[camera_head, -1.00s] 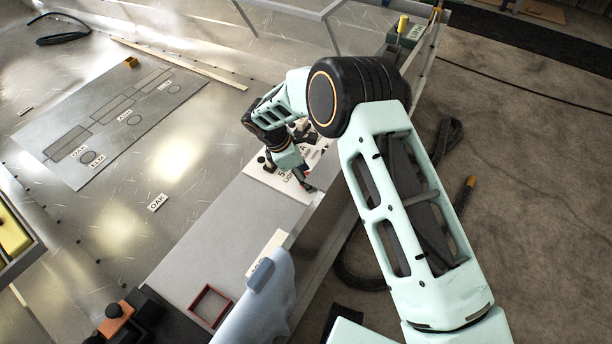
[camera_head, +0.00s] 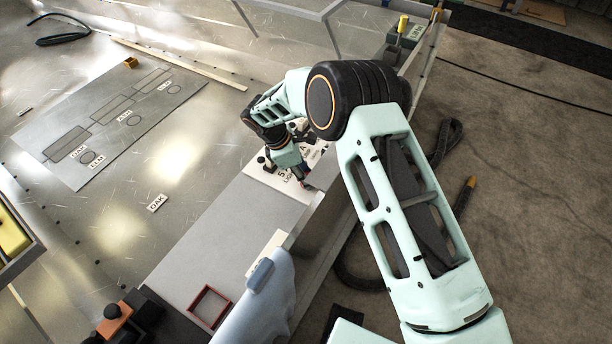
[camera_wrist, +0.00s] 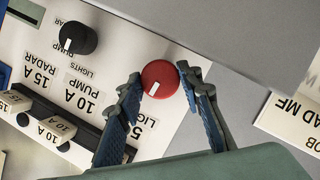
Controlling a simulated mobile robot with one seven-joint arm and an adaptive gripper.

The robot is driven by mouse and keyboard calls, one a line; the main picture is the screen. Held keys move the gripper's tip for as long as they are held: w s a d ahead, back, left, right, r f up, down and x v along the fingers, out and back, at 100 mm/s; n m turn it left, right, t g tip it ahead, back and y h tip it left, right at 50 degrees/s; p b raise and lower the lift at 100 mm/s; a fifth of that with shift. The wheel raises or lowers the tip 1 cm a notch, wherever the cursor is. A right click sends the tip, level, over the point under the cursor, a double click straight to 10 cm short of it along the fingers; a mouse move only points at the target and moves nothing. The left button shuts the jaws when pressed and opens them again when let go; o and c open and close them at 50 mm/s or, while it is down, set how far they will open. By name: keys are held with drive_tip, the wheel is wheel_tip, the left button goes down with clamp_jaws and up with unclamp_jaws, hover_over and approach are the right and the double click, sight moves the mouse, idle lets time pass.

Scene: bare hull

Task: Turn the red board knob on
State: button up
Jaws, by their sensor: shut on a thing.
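The red knob (camera_wrist: 160,79) sits on the white labelled board (camera_wrist: 150,45) in the wrist view, with a white pointer mark on its face toward the lower left. My gripper (camera_wrist: 157,84) has one finger on each side of the knob and is shut on it. In the head view, my gripper (camera_head: 303,178) reaches down to the white board (camera_head: 265,174) at the edge of the grey bench, and the knob is mostly hidden there.
In the wrist view a black knob (camera_wrist: 75,38) stands left of the red one, with blocks labelled 15 A (camera_wrist: 14,101) and 10 A (camera_wrist: 52,129) below. A grey panel (camera_wrist: 235,35) lies close at right. In the head view a red square frame (camera_head: 209,307) lies nearer.

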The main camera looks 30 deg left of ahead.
drive_tip(key=m+g+b, duration=0.1)
drive_tip(key=m, duration=0.2)
drive_tip(key=shift+w+a+f+b, duration=0.1)
drive_tip(key=shift+f+b, duration=0.05)
drive_tip(key=shift+b, duration=0.2)
drive_tip(key=m+g+b, duration=0.1)
drive_tip(key=m, duration=0.1)
drive_tip(key=m+g+b, duration=0.1)
drive_tip(key=m, duration=0.1)
drive_tip(key=shift+w+m+h, duration=0.15)
drive_tip(key=shift+m+h, duration=0.25)
drive_tip(key=m, duration=0.2)
drive_tip(key=m+g+b, duration=0.1)
drive_tip(key=m, duration=0.1)
drive_tip(key=shift+w+g, duration=0.1)
drive_tip(key=shift+g, duration=0.2)
drive_tip(key=shift+m+g+y+b, duration=0.5)
drive_tip(key=shift+m+y, duration=0.2)
drive_tip(key=shift+m, duration=1.4)
drive_tip(key=o, duration=1.2)
drive_tip(key=shift+c, duration=0.2)
drive_tip(key=shift+r, duration=0.2)
